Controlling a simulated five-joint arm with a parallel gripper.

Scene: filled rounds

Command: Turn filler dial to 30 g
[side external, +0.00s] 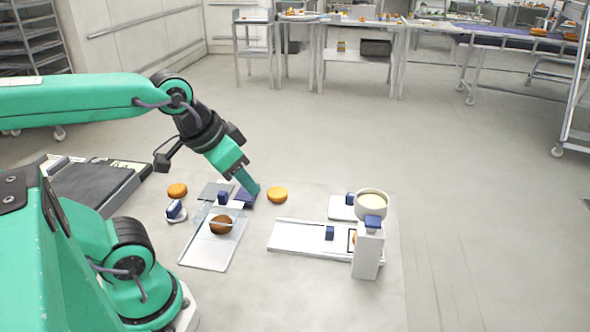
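My gripper (251,187) points down at the middle of the table, by a dark blue block (244,199) that it partly hides. I cannot tell whether its fingers are apart or touch the block. A small white round base with a blue grip (175,210) at the left looks like a dial; its marks are too small to read. My gripper is well to its right. At the right, a white upright box (368,252) with a blue top piece (373,223) stands by a bowl of cream-coloured filling (372,204); this looks like the filler.
Orange-brown rounds lie at the left (177,190) and right (277,194) of my gripper. A darker round (221,225) sits on a clear tray (205,255). A white track (290,238) with a blue block (329,232) runs to the white box. The table front is clear.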

